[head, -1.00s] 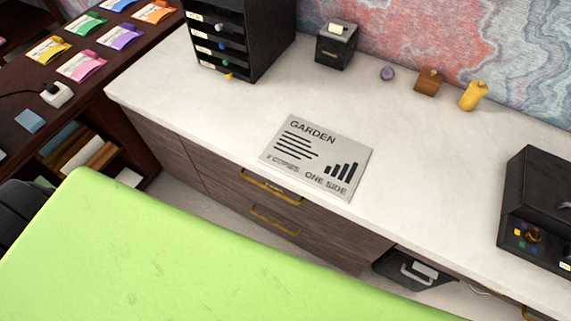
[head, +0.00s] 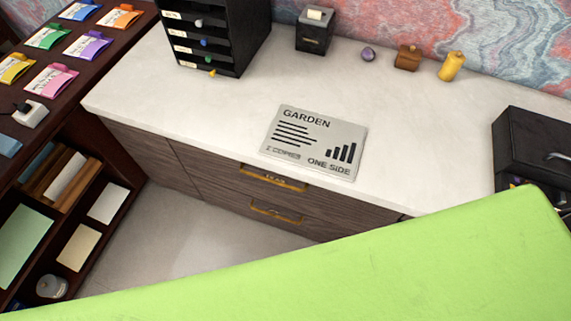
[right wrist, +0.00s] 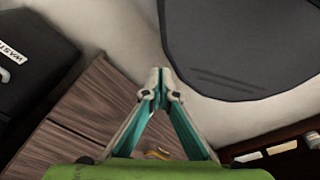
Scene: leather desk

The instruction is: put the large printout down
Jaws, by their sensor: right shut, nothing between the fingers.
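A grey printed sheet (head: 314,143) lies flat on the white counter in the head view. It reads GARDEN and ONE SIDE, with dark lines and a bar chart. I cannot tell if it is the large printout; no other printout is clear. My right gripper (right wrist: 158,78) shows in the right wrist view, its teal fingers meeting at the tips with nothing between them. It is over the floor beside wood-fronted drawers (right wrist: 95,100). Neither gripper shows in the head view.
The counter (head: 420,195) is bare around the sheet. A black box (head: 535,150) stands right. A dark shelf (head: 60,215) is left. A black WASTE-labelled container (right wrist: 30,60) is near my right gripper.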

